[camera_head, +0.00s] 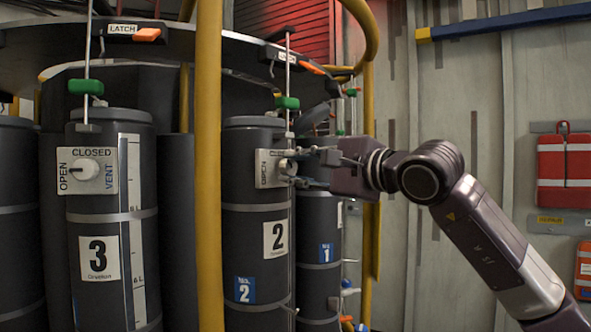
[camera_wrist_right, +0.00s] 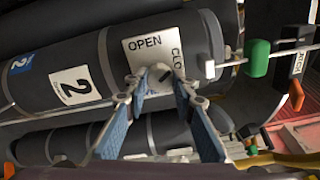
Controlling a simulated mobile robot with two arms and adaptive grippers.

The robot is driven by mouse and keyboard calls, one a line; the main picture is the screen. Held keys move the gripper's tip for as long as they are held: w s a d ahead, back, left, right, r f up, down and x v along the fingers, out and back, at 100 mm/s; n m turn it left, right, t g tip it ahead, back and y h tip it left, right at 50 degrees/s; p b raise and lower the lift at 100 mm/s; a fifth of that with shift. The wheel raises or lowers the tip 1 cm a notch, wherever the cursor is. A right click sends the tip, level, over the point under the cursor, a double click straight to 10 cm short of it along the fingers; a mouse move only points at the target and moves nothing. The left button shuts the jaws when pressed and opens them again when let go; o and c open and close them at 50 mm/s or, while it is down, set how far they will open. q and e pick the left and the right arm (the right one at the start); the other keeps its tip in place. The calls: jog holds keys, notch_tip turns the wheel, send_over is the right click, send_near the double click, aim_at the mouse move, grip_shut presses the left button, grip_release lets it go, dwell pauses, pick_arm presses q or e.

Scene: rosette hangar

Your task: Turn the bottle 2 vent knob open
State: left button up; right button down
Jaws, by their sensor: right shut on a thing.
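Bottle 2 (camera_head: 255,215) is a dark grey cylinder with a white "2" label, right of the yellow post in the head view. It also lies across the wrist view (camera_wrist_right: 40,107). Its white vent plate (camera_head: 264,168) reads OPEN, with CLOSED partly hidden in the wrist view. My right gripper (camera_head: 300,164) reaches the plate from the right. In the wrist view its two blue-padded fingers (camera_wrist_right: 160,82) are shut on the vent knob (camera_wrist_right: 158,73), one on each side. The fingers hide part of the knob, and I cannot tell its exact setting. My left gripper is not in view.
Bottle 3 (camera_head: 82,225) with its own vent knob (camera_head: 82,171) stands to the left. The yellow post (camera_head: 209,200) rises between bottles 3 and 2. Bottle 1 (camera_head: 318,222) stands behind, below my right gripper. Green clamps (camera_head: 287,103) on rods hang above the bottles.

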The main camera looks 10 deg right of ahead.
jog(key=n, duration=0.6)
jog(key=shift+a+f+n, duration=0.1)
jog(key=shift+n, duration=0.2)
jog(key=n+p, duration=0.1)
jog(key=n, duration=0.3)
jog(key=shift+f, duration=0.15)
jog(key=shift+f+n, duration=0.1)
jog(key=shift+n, duration=0.2)
jog(key=c, duration=2)
grip_release()
jog(key=o, duration=0.4)
jog(key=shift+s, duration=0.1)
jog(key=shift+r, duration=0.25)
jog(key=v, duration=1.2)
